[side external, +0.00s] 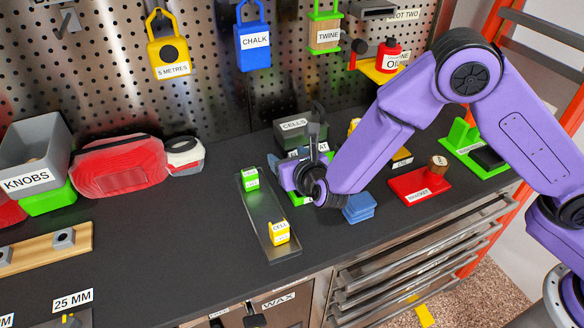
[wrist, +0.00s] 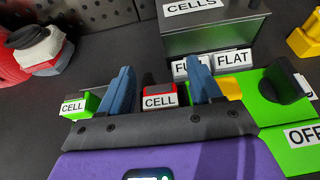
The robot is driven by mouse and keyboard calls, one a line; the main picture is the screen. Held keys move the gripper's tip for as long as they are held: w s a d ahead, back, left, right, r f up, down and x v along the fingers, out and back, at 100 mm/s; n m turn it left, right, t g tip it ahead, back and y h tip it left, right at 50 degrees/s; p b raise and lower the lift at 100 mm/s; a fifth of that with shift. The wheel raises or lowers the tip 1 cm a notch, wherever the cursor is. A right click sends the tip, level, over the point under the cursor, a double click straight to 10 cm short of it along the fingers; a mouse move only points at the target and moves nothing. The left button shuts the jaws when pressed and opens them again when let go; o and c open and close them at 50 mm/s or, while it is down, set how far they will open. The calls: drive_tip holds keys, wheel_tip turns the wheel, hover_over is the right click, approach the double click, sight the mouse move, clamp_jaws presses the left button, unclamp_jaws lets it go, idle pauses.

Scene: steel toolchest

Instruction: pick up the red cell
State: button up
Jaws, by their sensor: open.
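The red cell (wrist: 160,96) shows in the wrist view with its white CELL label facing me. It lies between the two blue fingers of my gripper (wrist: 161,72), with a gap visible on either side. My gripper is open; whether the fingers reach down around the cell I cannot tell. In the side view my gripper (side external: 284,172) is low over the bench, just right of the metal tray, and the red cell is hidden there behind my wrist.
A green cell (side external: 250,178) and a yellow cell (side external: 279,232) stand on the metal tray (side external: 262,212). The dark CELLS box (side external: 300,131) is behind my gripper.

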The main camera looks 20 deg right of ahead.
drive_tip(key=c, duration=1.1)
drive_tip(key=shift+o, duration=0.2)
drive_tip(key=shift+r, duration=0.15)
